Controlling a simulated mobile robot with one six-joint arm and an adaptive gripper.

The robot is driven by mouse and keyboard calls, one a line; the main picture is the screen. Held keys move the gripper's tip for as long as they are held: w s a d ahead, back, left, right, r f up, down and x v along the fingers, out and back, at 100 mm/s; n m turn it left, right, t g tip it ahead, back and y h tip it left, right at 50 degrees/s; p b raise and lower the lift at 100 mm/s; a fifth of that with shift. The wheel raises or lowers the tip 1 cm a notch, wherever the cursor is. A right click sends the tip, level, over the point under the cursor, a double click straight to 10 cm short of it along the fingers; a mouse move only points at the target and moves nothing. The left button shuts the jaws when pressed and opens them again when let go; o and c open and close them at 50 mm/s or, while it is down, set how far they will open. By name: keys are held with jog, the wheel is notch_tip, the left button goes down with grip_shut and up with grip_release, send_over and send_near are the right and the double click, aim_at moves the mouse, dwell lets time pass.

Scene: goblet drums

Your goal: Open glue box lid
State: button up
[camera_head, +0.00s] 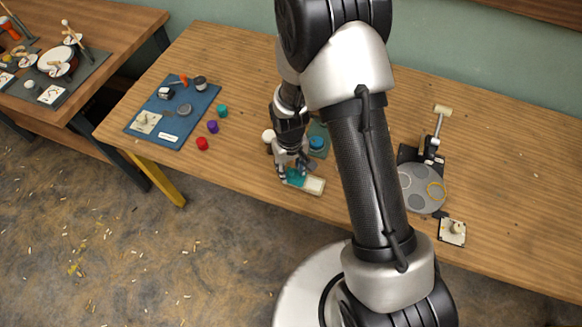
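A small box, teal at its left end and cream at its right end (314,185), lies near the front edge of the wooden table; it looks like the glue box. My gripper (294,170) points down over its teal end. The fingers look spread around or just above that end, but the view is too small to tell whether they touch or grip it. The gripper partly hides the teal part, so I cannot make out a lid or its position.
A blue mat (150,129) with small parts lies at the left. Teal (222,110), purple (212,127) and red (202,143) pieces stand beside it. A blue-topped jar (317,143) stands just behind my gripper. A grey disc fixture (421,188) stands at the right.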

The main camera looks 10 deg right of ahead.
notch_tip(320, 180, up, 12)
jog(key=shift+a, duration=0.15)
dwell(0.5)
dwell(0.3)
notch_tip(320, 180, up, 15)
jog(key=m+t, duration=0.1)
jog(key=t, duration=0.1)
send_over(290, 171)
jog(key=s+d, duration=0.4)
jog(key=s, duration=0.2)
jog(key=s+d+r+m+t, duration=0.1)
jog(key=s+r, duration=0.2)
jog(key=s, duration=0.4)
jog(key=s+d+r+m+t, duration=0.1)
jog(key=s+r, duration=0.3)
jog(key=s, duration=0.2)
jog(key=shift+s+d+r+t, duration=0.25)
jog(key=shift+s+d+t, duration=0.05)
jog(key=shift+s, duration=0.05)
